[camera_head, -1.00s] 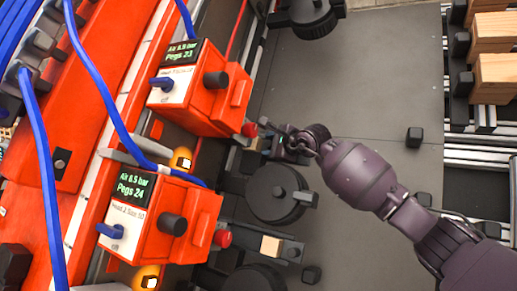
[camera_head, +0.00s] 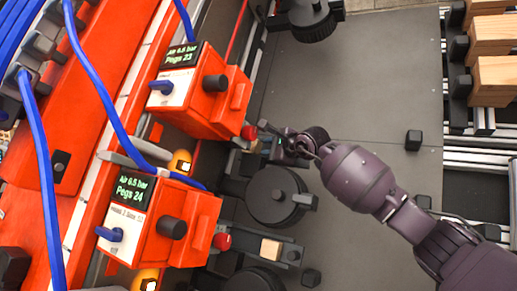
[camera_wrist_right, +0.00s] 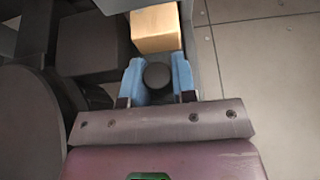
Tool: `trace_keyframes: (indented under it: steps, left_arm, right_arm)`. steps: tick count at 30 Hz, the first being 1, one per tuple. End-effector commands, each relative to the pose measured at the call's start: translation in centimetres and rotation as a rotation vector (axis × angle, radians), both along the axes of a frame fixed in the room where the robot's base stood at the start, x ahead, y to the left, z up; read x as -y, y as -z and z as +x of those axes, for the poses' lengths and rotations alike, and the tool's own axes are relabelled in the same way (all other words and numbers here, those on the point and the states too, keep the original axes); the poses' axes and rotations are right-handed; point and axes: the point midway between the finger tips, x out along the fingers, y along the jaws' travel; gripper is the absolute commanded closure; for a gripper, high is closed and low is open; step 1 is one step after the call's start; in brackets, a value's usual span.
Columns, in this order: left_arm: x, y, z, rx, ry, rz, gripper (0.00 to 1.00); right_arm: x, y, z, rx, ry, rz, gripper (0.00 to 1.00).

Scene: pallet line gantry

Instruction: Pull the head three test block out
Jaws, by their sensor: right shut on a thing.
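In the right wrist view, the blue fingertips of my right gripper (camera_wrist_right: 158,80) close on the sides of a round dark knob (camera_wrist_right: 157,75). A pale wooden test block (camera_wrist_right: 155,28) sits just beyond the knob, in a dark holder. In the head view, my right gripper (camera_head: 283,146) reaches in from the right, beside the upper orange head box (camera_head: 208,100) that reads Pegs 23. Its fingers and the block there are mostly hidden by the wrist. The label under that display is too small to read surely. My left gripper is not in view.
A lower orange box (camera_head: 165,222) reads Pegs 24, with another wooden block (camera_head: 270,248) and dark knob below. A black round wheel (camera_head: 275,195) lies close below my gripper. Blue hoses (camera_head: 100,95) run at left. Wooden blocks (camera_head: 495,75) stand at upper right. The grey plate (camera_head: 370,65) is largely clear.

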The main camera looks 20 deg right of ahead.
Motion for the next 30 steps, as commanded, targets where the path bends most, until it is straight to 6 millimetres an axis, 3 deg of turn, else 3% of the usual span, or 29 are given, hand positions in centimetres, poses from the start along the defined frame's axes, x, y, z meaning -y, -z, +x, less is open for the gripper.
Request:
trace_keyframes:
  steps: [30]
  left_arm:
    - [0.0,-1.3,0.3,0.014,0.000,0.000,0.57]
  right_arm:
    - [2.6,0.0,-3.1,-0.001,0.002,-0.002,0.88]
